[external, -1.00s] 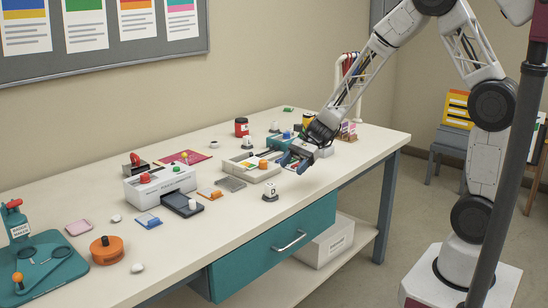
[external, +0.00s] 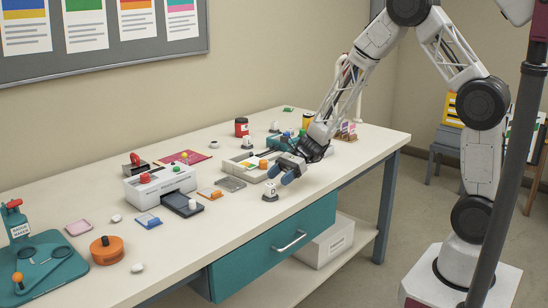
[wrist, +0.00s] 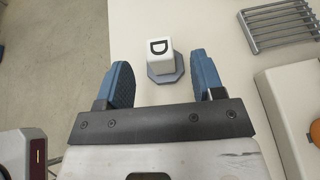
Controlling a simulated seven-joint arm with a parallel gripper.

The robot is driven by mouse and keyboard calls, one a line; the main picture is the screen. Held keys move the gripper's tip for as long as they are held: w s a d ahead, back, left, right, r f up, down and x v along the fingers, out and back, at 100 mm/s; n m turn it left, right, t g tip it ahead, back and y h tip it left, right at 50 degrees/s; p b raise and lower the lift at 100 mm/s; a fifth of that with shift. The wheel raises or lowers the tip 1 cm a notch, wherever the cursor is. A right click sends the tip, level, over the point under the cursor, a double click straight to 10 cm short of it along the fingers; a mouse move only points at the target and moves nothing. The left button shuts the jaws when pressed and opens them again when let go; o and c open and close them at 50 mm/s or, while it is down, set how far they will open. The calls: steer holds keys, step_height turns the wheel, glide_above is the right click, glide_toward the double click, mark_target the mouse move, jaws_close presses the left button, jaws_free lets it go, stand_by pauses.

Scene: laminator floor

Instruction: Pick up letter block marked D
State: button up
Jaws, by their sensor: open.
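The letter block marked D (wrist: 159,50) is a white cube with a black D on its top face. It rests on a grey octagonal base on the table, and it also shows in the external view (external: 270,189) near the table's front edge. My gripper (wrist: 163,75) is open, with blue fingertips apart. In the wrist view the block lies between and slightly ahead of the fingertips, and nothing is held. In the external view my gripper (external: 285,171) is just right of the block, low over the table.
A grey slatted rack (wrist: 278,27) and a pale machine with an orange knob (wrist: 296,105) lie right of the block in the wrist view. A white laminator (external: 160,184) stands to the left in the external view. The table edge is close by.

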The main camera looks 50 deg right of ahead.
mark_target(272, 184)
steer(key=shift+a+f, duration=0.3)
steer(key=shift+a, duration=0.35)
steer(key=shift+x, duration=2.65)
steer(key=shift+c, duration=0.3)
jaws_close()
